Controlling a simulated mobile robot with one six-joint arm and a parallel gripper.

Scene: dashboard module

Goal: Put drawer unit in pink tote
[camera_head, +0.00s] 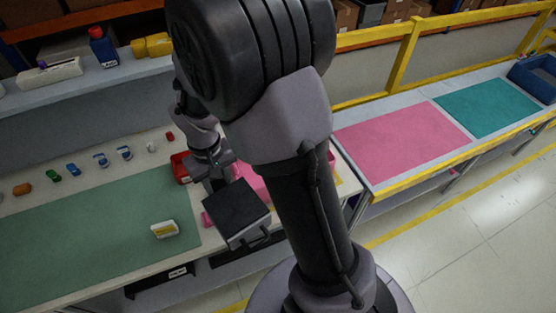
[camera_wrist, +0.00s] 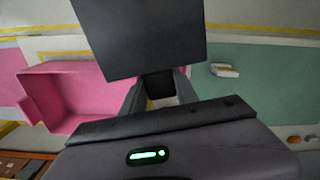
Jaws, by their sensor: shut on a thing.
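The drawer unit (camera_head: 236,212) is a black box with a dark handle on its lower side. My gripper (camera_head: 222,180) is shut on it and holds it up near the front edge of the bench. In the wrist view the unit (camera_wrist: 140,38) is a dark slab beyond the fingers (camera_wrist: 160,85). The pink tote (camera_wrist: 38,72) shows there to the left of the fingers, open, with a bare inside. In the head view the tote (camera_head: 248,172) is mostly hidden behind my arm and the unit. The unit appears beside the tote, not over it.
A green mat (camera_head: 90,245) on the bench carries a white and yellow device (camera_head: 165,229). Several small parts line the back, with a red bin (camera_head: 181,167) near my gripper. A side table holds a pink mat (camera_head: 400,140), a teal mat (camera_head: 487,107) and a blue bin (camera_head: 535,77).

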